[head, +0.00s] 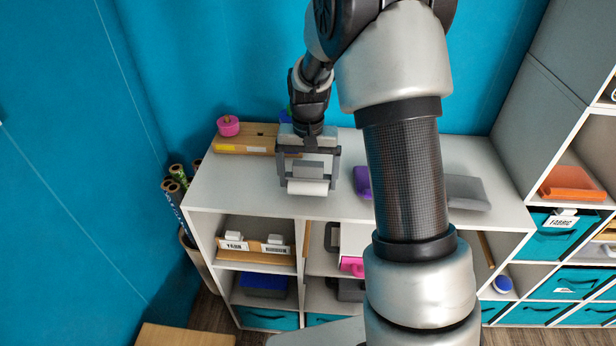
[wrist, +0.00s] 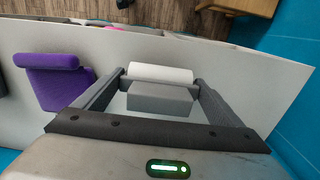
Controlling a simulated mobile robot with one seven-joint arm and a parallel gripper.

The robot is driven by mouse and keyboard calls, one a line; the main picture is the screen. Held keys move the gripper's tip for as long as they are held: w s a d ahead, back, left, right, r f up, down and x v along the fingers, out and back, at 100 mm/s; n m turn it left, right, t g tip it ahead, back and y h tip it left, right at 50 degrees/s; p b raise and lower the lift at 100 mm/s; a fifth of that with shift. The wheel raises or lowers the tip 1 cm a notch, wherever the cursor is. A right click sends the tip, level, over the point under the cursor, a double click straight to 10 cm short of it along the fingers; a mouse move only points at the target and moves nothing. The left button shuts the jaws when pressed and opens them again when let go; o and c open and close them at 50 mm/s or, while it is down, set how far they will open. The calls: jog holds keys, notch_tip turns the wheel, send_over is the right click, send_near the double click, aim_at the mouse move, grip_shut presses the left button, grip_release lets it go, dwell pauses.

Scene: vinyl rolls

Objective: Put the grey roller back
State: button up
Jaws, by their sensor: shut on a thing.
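The grey roller (head: 307,170), a grey block with a white roll, is over the white cabinet top near its front edge. My gripper (head: 307,184) is around it, one finger on each side. In the wrist view the grey roller (wrist: 160,95) sits between the fingers of my gripper (wrist: 161,77), white roll toward the cabinet's front. Whether it touches the cabinet top, I cannot tell. A purple roller (head: 362,181) lies to its right; it shows at left in the wrist view (wrist: 55,75).
A wooden board (head: 240,144) lies at the back left with a pink roller (head: 228,126) at its end. The cabinet top (head: 225,180) is bare left of my gripper. A grey tray (head: 466,191) sits at the right. Blue wall stands behind. Cubbies below hold boxes.

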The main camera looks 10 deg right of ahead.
aim_at(308, 165)
jog(key=shift+f, duration=0.15)
jog(key=shift+f+b, duration=0.45)
jog(key=shift+f, duration=0.05)
jog(key=shift+f, duration=0.15)
jog(key=o, duration=1.3)
jog(key=shift+r+p, duration=2.95)
jog(key=shift+r, duration=1.6)
